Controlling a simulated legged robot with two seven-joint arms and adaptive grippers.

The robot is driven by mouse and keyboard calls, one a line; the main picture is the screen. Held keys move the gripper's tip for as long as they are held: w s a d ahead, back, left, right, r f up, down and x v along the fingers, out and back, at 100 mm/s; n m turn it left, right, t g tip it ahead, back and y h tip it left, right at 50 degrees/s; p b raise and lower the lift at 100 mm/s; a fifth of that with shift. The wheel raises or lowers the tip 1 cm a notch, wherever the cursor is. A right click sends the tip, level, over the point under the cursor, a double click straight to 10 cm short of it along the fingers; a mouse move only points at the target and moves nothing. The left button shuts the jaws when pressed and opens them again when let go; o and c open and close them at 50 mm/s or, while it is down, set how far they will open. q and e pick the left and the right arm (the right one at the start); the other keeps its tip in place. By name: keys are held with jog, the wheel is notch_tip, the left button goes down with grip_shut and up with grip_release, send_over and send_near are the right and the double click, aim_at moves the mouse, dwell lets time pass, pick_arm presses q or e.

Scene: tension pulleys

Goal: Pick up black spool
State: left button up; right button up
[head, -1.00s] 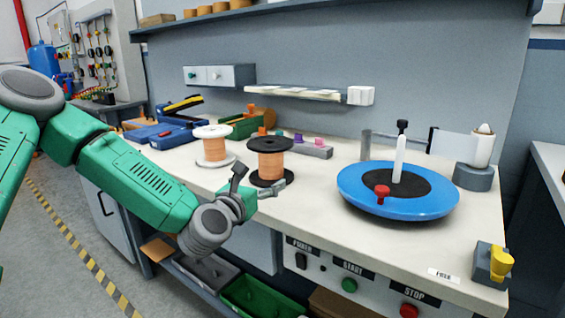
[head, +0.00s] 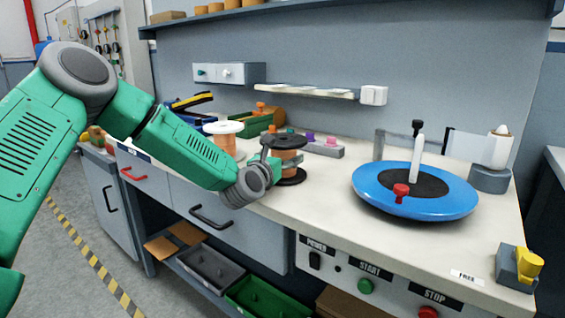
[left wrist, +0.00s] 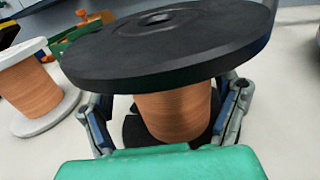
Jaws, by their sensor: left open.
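The black spool (head: 287,145), wound with copper wire, stands upright on the bench. In the left wrist view the black spool (left wrist: 170,45) fills the middle, its wide top flange nearest. My left gripper (head: 276,160) is at the spool's near left side in the head view. In the left wrist view my left gripper (left wrist: 168,112) is open, with one finger on each side of the copper winding, below the top flange. The fingertips are partly hidden, and I cannot tell whether they touch the winding. My right gripper is not in view.
A white spool (head: 224,136) with copper wire stands close on the left. A blue turntable (head: 415,192) with a white post is on the right. A small block with coloured pegs (head: 323,147) is behind the spool. The bench between spool and turntable is clear.

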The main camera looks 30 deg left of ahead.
pick_arm(q)
jog(key=shift+w+a, duration=0.1)
jog(key=shift+a, duration=0.05)
jog(key=shift+d+r, duration=0.15)
jog(key=shift+d, duration=0.3)
jog(key=c, duration=0.3)
jog(key=shift+d+r, duration=0.15)
jog(key=shift+d, duration=0.35)
jog(key=c, duration=1.3)
jog(key=shift+r, duration=0.15)
jog(key=shift+c, duration=1)
jog(key=shift+a, duration=0.3)
jog(key=shift+a+r, duration=0.15)
jog(key=shift+a, duration=0.1)
notch_tip(320, 180, up, 9)
jog(key=p, duration=0.2)
jog(key=shift+r, duration=0.15)
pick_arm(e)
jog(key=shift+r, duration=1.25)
